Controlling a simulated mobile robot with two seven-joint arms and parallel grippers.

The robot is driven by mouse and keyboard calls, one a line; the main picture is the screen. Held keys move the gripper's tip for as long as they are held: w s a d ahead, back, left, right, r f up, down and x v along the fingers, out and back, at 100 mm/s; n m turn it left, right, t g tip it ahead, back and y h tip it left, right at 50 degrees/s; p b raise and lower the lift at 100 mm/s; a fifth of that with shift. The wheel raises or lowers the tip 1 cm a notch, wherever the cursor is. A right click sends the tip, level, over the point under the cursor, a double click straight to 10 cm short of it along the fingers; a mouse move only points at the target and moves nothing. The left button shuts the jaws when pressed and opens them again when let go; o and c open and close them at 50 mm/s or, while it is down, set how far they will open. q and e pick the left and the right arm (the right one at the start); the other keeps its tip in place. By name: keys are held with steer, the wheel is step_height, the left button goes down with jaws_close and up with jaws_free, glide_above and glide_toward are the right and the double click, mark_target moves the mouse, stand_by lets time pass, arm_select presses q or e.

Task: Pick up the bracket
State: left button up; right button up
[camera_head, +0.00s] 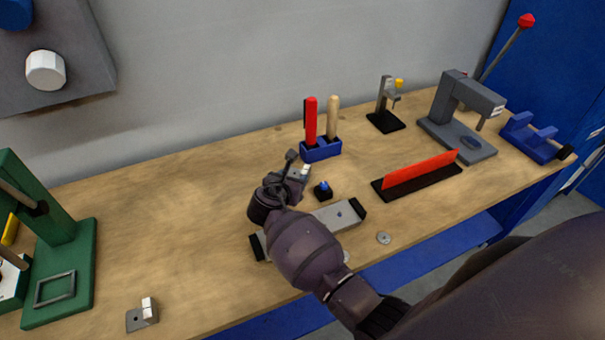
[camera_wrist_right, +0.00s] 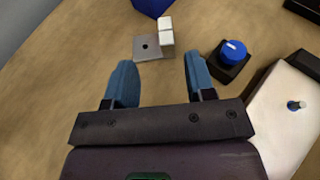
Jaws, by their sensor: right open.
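A small bracket, a grey plate with a hole and an upright whitish block, lies on the workbench in the right wrist view (camera_wrist_right: 148,47). In the head view it (camera_head: 304,171) shows partly behind my right gripper (camera_head: 291,165). In the right wrist view my right gripper (camera_wrist_right: 159,75) is open, with its two blue fingers apart and nothing between them. The bracket lies just beyond the fingertips, between their lines and nearer the right finger. A second, similar bracket (camera_head: 138,318) lies at the bench's front left. My left gripper is not in view.
A black box with a blue knob (camera_wrist_right: 232,55) stands right of the bracket. A blue holder (camera_head: 321,150) with red-handled and wooden-handled tools stands behind. A light fixture with black ends (camera_head: 338,213) lies under my arm. The bench left of my gripper is clear.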

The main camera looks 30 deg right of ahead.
mark_target(297, 173)
steer(key=shift+s+f+x, duration=0.1)
steer(key=shift+s+x, duration=0.1)
steer(key=shift+x, duration=1.6)
steer(key=shift+s+f+x, duration=0.1)
steer(key=shift+s+x, duration=0.05)
steer(key=shift+x, duration=1.65)
steer(key=shift+d, duration=0.2)
jaws_close()
